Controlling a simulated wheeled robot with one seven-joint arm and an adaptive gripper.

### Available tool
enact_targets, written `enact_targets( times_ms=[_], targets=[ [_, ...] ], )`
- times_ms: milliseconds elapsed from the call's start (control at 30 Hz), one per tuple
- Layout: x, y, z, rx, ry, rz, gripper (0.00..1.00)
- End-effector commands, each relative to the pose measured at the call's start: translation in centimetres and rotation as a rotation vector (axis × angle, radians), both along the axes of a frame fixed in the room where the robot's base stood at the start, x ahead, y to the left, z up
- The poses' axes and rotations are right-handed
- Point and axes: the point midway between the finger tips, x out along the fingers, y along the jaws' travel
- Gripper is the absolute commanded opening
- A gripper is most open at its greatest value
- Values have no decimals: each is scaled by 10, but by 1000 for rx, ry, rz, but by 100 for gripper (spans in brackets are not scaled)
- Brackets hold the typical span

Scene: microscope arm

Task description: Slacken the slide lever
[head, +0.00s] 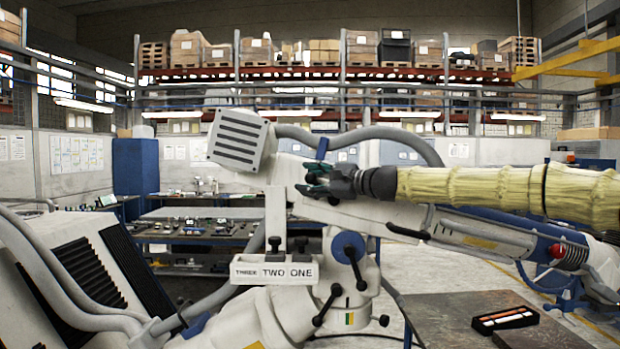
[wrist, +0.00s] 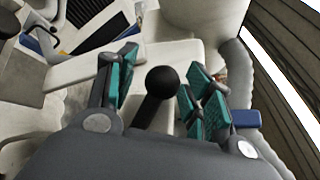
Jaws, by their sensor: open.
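In the wrist view a lever with a black ball knob (wrist: 161,80) stands between the two teal-padded fingers of my gripper (wrist: 158,88). The fingers are open, with a visible gap on both sides of the knob. In the head view my gripper (head: 316,180) is at the white microscope arm, above the label plate (head: 274,270) reading THREE, TWO, ONE. Two dark uprights (head: 274,244) stand above that plate. The ball knob between my fingers is not clearly visible in the head view, so I cannot tell from there which lever it is.
Below my gripper a blue hub (head: 349,245) carries black levers, with several ball-ended handles around it. A metal table (head: 455,315) at lower right holds a dark tray (head: 505,319).

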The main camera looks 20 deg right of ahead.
Motion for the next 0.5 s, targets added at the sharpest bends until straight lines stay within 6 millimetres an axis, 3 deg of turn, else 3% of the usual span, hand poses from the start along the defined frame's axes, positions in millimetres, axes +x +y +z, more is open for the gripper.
enact_targets(
  times_ms=[300,500],
  targets=[
    [1,1,1,1,-1,-1,51],
    [1,1,1,1,-1,-1,16]
  ],
)
